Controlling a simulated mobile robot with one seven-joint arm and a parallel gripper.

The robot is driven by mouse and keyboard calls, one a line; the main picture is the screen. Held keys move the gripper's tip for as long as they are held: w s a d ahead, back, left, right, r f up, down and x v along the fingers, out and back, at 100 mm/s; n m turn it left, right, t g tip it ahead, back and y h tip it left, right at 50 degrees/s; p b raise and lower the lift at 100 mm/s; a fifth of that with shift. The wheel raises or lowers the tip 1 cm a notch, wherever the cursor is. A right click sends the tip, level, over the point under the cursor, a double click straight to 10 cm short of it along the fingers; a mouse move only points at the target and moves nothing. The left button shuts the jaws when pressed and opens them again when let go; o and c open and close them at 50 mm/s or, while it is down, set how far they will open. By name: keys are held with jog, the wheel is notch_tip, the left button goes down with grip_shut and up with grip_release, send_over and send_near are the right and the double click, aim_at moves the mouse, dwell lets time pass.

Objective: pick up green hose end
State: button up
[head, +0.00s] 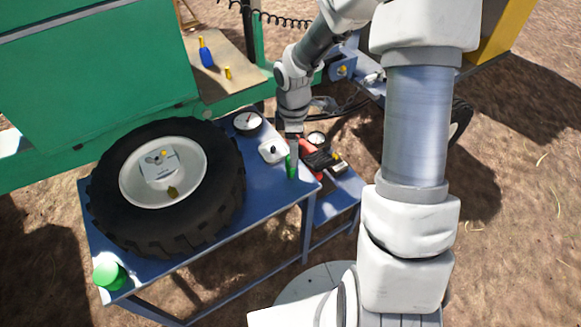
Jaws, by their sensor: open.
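A small green piece (291,168), which looks like the green hose end, stands near the right edge of the blue table (190,262). My gripper (293,147) points down right at it, with a finger overlapping it in the picture. I cannot tell whether they touch. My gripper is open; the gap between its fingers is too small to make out. No hose is clearly visible on the green piece.
A large tyre (220,190) fills much of the table. A red and black item (318,158) lies on the lower shelf.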

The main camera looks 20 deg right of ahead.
aim_at(290, 172)
jog(key=f, duration=0.2)
jog(key=f+b, duration=0.1)
jog(key=f, duration=0.2)
jog(key=f+b, duration=0.1)
jog(key=f, duration=0.2)
jog(key=shift+w+a, duration=0.2)
jog(key=shift+w, duration=0.1)
jog(key=shift+r, duration=0.1)
grip_shut()
